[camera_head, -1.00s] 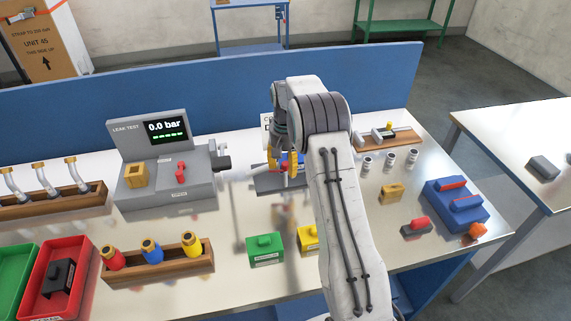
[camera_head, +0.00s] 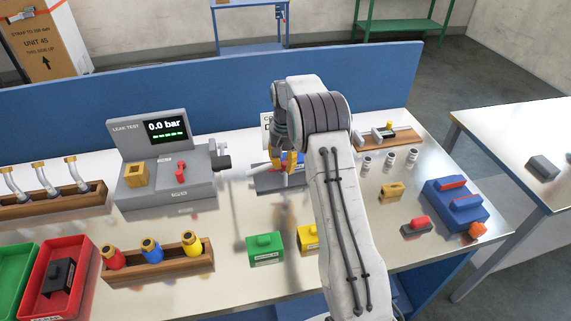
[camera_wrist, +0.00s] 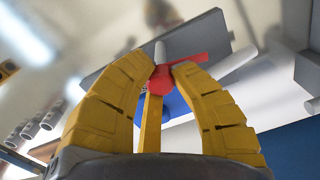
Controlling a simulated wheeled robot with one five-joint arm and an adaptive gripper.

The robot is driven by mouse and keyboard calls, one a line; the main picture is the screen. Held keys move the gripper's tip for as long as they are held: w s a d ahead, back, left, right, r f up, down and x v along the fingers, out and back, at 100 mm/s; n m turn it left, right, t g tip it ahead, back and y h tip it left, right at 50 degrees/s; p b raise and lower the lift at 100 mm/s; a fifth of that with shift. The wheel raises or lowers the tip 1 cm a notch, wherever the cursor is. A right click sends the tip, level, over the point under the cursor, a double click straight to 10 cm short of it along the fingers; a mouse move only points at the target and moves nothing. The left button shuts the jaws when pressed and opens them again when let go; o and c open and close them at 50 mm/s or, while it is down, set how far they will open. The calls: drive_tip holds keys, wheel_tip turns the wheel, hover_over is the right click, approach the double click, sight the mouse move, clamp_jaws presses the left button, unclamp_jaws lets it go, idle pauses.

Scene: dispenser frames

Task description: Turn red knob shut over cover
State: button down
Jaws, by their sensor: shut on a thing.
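The red knob (camera_wrist: 160,80) has a flat red handle (camera_wrist: 192,58) reaching to the right in the wrist view. My gripper (camera_wrist: 168,70) is closed on it, with yellow fingertips on either side; it also shows in the head view (camera_head: 287,162). The knob is on a grey fixture (camera_wrist: 125,72) with a white pipe stub behind the knob.
A grey leak tester (camera_head: 195,190) reading 0.0 bar stands left of the fixture. Green (camera_head: 264,248) and yellow (camera_head: 308,238) blocks sit in front. A blue block (camera_head: 455,205) stands at right, and a blue panel (camera_head: 200,95) runs behind the bench.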

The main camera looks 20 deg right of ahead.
drive_tip(key=shift+m, duration=0.4)
drive_tip(key=m, duration=0.7)
drive_tip(key=shift+m, duration=0.3)
drive_tip(key=m, duration=0.3)
drive_tip(key=shift+f+m, duration=0.1)
drive_tip(key=shift+m, duration=2.1)
drive_tip(key=c, duration=1.1)
unclamp_jaws()
drive_tip(key=shift+o, duration=0.2)
